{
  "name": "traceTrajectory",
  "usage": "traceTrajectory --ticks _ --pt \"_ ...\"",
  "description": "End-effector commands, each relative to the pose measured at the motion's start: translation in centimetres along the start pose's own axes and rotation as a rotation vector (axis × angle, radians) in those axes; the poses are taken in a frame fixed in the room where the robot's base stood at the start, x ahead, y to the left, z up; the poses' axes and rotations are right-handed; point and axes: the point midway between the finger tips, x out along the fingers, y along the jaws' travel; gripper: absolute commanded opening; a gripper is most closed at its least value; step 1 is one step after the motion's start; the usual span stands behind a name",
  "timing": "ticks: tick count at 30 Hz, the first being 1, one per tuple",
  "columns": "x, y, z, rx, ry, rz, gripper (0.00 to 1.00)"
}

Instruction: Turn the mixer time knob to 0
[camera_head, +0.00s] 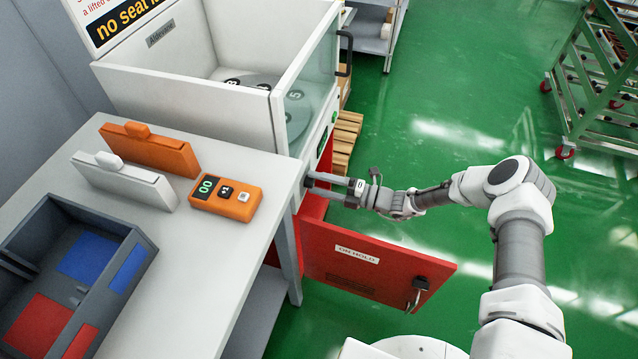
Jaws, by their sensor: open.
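The mixer (215,105) is a white cabinet at the top left with a clear front panel. Its control face is seen at a steep angle on its right side. A small dark round part (309,181), perhaps the time knob, shows at the lower end of that face. My gripper (318,183) reaches in from the right with its fingers at this part. The fingers are open; I cannot tell whether they touch it. The knob's pointer and scale cannot be read.
A red door (370,262) marked "ON HOLD" hangs open below my gripper. The grey bench (215,265) at left holds an orange counter (225,198) and a dark divided tray (137,237). Green floor (450,90) is clear at right, before a green wheeled rack (600,85).

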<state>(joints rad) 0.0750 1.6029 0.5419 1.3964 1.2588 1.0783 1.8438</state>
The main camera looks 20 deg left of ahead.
Motion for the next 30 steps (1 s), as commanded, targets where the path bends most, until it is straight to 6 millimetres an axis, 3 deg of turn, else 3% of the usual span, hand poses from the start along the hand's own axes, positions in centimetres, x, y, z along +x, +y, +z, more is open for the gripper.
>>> traceTrajectory --ticks 3,15,30 --pt "-0.01 0.01 0.0 0.0 0.0 0.0 0.73" --pt "-0.04 0.0 0.01 0.0 0.0 0.0 0.01" --pt "-0.04 -0.12 0.04 -0.1 0.0 0.0 0.0"
